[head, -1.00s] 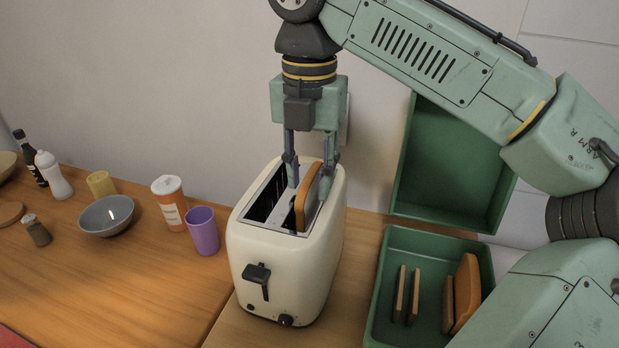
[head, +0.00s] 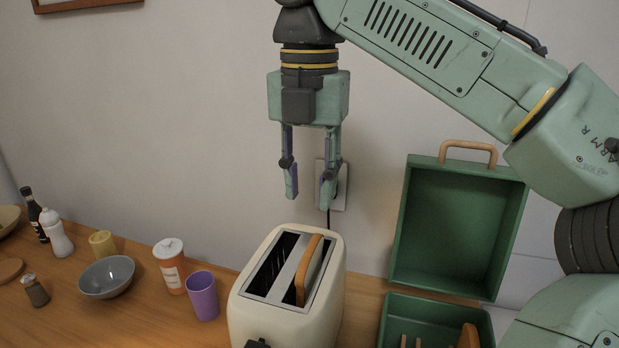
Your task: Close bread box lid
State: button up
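The green bread box (head: 405,306) stands at the lower right, partly cut off by the frame's bottom edge. Its lid (head: 455,225) is open and stands upright behind it, with a wooden handle (head: 468,146) on top. Tops of bread slices (head: 468,337) show inside the box. My gripper (head: 308,196) is open and empty, pointing down above the toaster, left of the lid and apart from it.
A cream toaster (head: 336,290) stands left of the box with a bread slice (head: 309,268) in its right slot. A purple cup (head: 202,296), an orange-labelled canister (head: 171,265) and a grey bowl (head: 107,277) stand further left. My arm passes above the lid.

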aim_at(458, 222)
jog(key=k, duration=1)
